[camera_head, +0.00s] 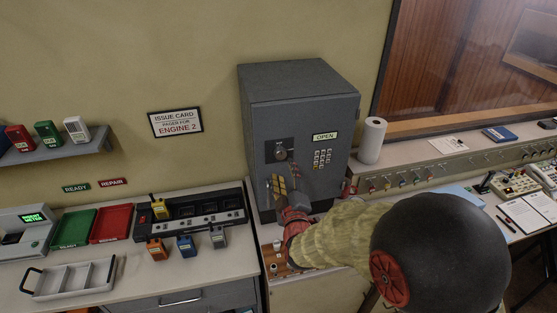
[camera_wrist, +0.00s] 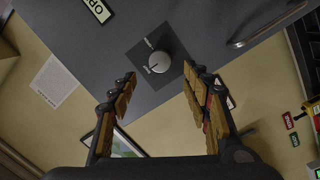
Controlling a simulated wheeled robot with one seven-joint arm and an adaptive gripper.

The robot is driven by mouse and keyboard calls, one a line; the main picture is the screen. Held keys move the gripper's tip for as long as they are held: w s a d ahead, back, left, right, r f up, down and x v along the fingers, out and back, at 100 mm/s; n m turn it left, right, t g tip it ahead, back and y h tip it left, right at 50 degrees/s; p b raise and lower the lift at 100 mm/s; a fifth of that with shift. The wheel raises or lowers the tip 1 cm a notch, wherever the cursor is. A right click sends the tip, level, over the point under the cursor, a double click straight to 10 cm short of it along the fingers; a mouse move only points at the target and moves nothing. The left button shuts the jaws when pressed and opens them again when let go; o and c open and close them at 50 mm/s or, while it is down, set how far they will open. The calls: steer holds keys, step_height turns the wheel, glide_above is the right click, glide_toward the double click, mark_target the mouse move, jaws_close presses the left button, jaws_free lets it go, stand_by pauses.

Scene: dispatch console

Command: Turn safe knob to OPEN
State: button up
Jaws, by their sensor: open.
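The grey safe (camera_head: 295,115) stands on the counter against the wall. My gripper (camera_head: 283,183) is in front of the door, just below the knob. In the wrist view its two fingers (camera_wrist: 158,85) are spread and empty, with the knob beyond their tips.
The safe's handle (camera_wrist: 238,43) shows in the wrist view. Left on the counter are a charger (camera_head: 200,220) with radios, green (camera_head: 75,229) and red (camera_head: 112,222) trays and a divided tray (camera_head: 72,278). A paper roll (camera_head: 372,140) stands close to the safe's right side.

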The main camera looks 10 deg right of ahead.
mark_target(281, 156)
steer(key=shift+w+d+p, duration=0.2)
steer(key=shift+w+p, duration=0.2)
steer(key=shift+w, duration=1.5)
steer(key=shift+w+d+p, duration=0.2)
steer(key=shift+w+p, duration=0.15)
steer(key=shift+w, duration=1.55)
steer(key=shift+c, duration=1.4)
steer(key=c, duration=0.9)
